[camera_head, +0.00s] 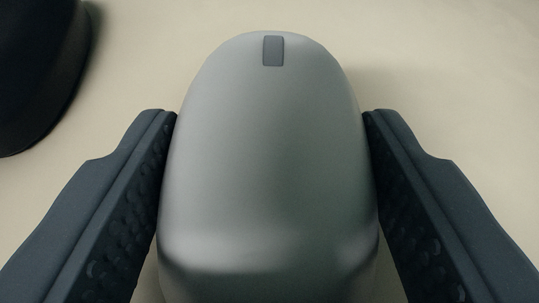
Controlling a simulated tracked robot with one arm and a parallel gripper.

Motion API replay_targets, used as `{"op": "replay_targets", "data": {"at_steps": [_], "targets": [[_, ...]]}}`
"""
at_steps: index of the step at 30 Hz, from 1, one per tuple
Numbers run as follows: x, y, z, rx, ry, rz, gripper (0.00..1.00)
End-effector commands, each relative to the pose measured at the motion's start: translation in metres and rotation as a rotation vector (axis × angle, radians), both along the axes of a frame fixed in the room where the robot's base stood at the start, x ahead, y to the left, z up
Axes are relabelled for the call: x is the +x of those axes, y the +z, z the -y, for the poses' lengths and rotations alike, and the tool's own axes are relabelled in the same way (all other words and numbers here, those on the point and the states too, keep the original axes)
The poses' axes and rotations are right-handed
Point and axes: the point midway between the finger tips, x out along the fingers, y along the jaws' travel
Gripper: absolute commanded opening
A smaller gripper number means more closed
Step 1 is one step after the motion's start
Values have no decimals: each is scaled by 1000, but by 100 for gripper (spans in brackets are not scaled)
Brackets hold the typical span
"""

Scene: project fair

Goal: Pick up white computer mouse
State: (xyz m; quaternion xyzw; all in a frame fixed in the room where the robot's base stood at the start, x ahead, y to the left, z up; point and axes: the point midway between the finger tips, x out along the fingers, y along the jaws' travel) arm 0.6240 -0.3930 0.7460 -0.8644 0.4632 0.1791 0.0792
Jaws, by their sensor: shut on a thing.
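The white computer mouse (265,150) fills the middle of the view and looks light grey in this light. A small dark grey wheel or button (273,51) shows near its far end. My gripper (270,118) has one dark finger on each side of the mouse, and both press against its sides. The gripper is shut on the mouse. The mouse's near end runs down to the bottom of the picture, and its underside is hidden. I cannot tell whether it touches the surface below.
A black rounded object (35,70) stands at the upper left, partly cut off by the picture edge. The pale beige surface (450,70) is clear beyond the mouse and to the right.

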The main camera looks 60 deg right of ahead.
Motion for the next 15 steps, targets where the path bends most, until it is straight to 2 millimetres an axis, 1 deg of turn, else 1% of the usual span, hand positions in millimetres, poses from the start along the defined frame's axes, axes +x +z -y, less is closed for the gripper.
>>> {"op": "replay_targets", "data": {"at_steps": [12, 15], "targets": [[0, 37, 0, 1, 1, 1, 30], [-13, 31, -4, 0, -1, -2, 30]]}}
